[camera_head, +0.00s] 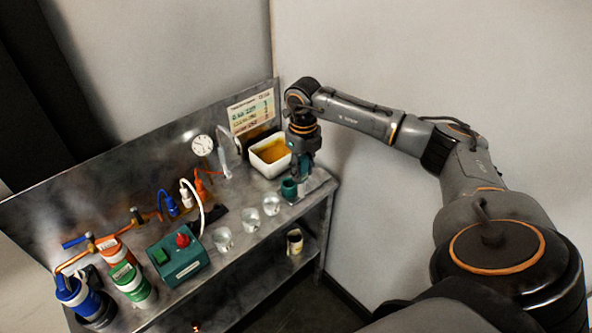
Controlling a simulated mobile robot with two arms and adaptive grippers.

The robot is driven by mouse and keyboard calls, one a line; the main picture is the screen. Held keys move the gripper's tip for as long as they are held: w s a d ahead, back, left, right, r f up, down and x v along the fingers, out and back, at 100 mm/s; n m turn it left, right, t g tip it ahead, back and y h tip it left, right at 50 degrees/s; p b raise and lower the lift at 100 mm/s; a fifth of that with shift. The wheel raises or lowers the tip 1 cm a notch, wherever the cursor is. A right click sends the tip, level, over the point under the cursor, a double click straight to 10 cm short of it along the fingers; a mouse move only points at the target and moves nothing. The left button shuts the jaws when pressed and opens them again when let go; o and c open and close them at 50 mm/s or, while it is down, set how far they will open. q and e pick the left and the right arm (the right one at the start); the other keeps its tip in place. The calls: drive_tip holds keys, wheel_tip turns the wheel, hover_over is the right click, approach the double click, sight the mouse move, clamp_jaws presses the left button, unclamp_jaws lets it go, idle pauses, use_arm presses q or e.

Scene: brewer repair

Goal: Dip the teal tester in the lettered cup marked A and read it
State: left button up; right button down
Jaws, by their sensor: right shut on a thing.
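My right gripper (302,168) is at the right end of the metal bench, pointing down. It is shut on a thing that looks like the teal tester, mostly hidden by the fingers. A dark teal cup-shaped holder (289,190) stands just below and left of the fingertips; I cannot tell if they touch. Three small clear cups stand in a row along the front of the bench: a left one (223,241), a middle one (250,219) and a right one (271,205). Their letters are too small to read, so I cannot tell which is A. My left gripper is not in view.
A white tub of amber liquid (270,158) stands behind the gripper, before a printed board (252,112). A tin (294,242) sits on the lower shelf.

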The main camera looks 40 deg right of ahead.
sight(303, 156)
drive_tip(key=shift+r, duration=0.25)
drive_tip(key=shift+d+r, duration=0.1)
drive_tip(key=shift+r, duration=0.05)
drive_tip(key=shift+w+d+r+p, duration=0.1)
drive_tip(key=shift+w+r+p, duration=0.15)
drive_tip(key=shift+r+p, duration=0.45)
drive_tip(key=shift+r, duration=0.2)
drive_tip(key=shift+s+r, duration=0.1)
drive_tip(key=shift+r, duration=1.85)
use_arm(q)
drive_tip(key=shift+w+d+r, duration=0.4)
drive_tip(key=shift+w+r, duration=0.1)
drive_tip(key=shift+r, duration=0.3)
use_arm(e)
drive_tip(key=shift+r, duration=0.15)
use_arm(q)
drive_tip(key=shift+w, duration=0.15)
